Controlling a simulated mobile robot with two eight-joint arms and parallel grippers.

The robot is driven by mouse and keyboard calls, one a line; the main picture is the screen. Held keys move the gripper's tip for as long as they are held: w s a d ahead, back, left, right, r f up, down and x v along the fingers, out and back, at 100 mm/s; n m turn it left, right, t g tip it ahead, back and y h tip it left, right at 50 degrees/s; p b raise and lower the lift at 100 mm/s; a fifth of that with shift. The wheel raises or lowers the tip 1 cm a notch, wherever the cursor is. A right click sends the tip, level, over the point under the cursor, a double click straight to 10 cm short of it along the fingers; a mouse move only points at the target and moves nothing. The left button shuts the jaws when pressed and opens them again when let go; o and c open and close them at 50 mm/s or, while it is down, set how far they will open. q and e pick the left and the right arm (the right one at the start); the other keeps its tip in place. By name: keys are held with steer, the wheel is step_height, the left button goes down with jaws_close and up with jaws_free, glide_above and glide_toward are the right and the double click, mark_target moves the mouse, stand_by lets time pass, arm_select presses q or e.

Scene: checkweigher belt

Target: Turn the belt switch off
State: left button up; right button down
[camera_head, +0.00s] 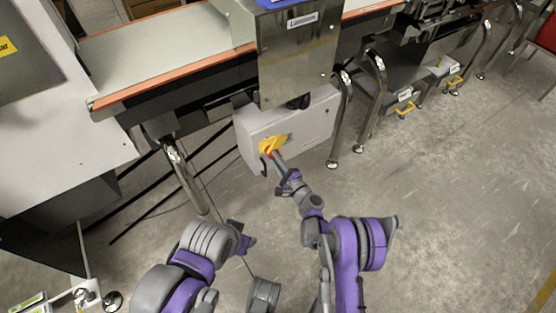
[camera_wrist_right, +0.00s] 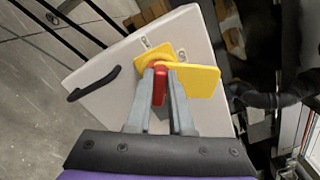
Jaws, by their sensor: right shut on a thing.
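The belt switch has a red handle (camera_wrist_right: 160,84) on a yellow plate (camera_wrist_right: 201,79), mounted on the light grey cabinet box (camera_wrist_right: 110,62). In the head view the yellow part (camera_head: 270,145) shows on the front of the box, under the belt. My right gripper (camera_wrist_right: 159,72) is shut on the red handle, one grey finger on each side of it. The handle points toward the gripper in the right wrist view; its far end is partly hidden by the fingers. My left arm is folded at the lower left of the head view, and its fingers cannot be made out.
A black cabinet handle (camera_wrist_right: 94,84) is beside the switch. The conveyor belt (camera_head: 165,45) and steel checkweigher housing (camera_head: 296,60) stand above the box. Shiny legs (camera_head: 182,175) flank it. The grey floor (camera_head: 440,200) to the right is open.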

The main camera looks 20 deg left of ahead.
steer(key=n, duration=0.6)
steer(key=shift+s+f, duration=0.1)
steer(key=shift+f, duration=0.25)
steer(key=shift+n, duration=0.3)
steer(key=c, duration=0.8)
jaws_free()
steer(key=p+v, duration=0.1)
steer(key=v, duration=0.9)
steer(key=shift+s+d, duration=0.25)
steer(key=shift+s, duration=0.05)
